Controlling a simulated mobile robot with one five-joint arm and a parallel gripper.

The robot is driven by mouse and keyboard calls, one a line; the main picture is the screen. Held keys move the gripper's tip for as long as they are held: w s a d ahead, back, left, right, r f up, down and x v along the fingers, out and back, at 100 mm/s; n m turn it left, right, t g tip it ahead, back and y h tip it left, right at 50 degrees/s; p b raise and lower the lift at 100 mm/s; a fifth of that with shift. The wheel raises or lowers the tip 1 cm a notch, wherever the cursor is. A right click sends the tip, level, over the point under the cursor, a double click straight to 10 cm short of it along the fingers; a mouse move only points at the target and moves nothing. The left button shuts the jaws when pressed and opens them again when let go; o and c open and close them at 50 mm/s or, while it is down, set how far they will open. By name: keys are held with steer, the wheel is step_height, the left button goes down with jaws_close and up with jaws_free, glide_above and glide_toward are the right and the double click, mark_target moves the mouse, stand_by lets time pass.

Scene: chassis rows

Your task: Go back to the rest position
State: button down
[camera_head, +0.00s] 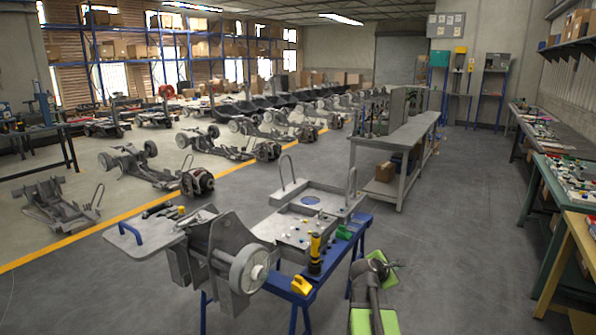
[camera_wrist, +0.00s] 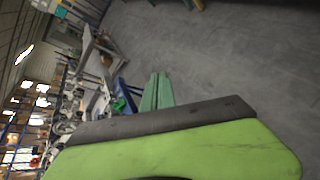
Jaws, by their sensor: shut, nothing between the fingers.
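My gripper (camera_head: 390,266) is at the lower right of the middle in the head view, at the end of my grey and green arm. It is shut and nothing shows in it. It is over the open floor, to the right of the blue-framed work stand (camera_head: 352,232) and apart from it. In the wrist view, a large green and black part of my own arm fills the bottom. The fingertips are too small to make out clearly in the head view.
The stand bears a grey chassis with a wheel (camera_head: 249,268), a yellow-and-black tool (camera_head: 315,252) and a yellow block (camera_head: 301,285). A grey workbench (camera_head: 405,148) stands behind. Benches with parts, including a green one (camera_head: 546,190), line the right. The floor (camera_head: 462,240) between is clear.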

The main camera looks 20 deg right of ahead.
steer(key=w+a+f+m+y, duration=0.1)
steer(key=w+a+f+y, duration=0.15)
steer(key=a, duration=0.95)
steer(key=w+a+f+m+y+p, duration=0.1)
steer(key=w+a+f+m+y, duration=0.15)
steer(key=a, duration=0.95)
steer(key=w+a+f+m+y, duration=0.1)
steer(key=w+a+f+y, duration=0.15)
steer(key=a, duration=0.95)
steer(key=s+a+f+m+g+y, duration=0.4)
steer(key=s+a+m, duration=0.6)
steer(key=s+a, duration=0.1)
steer(key=shift+a+m+g, duration=0.3)
steer(key=shift+m, duration=0.05)
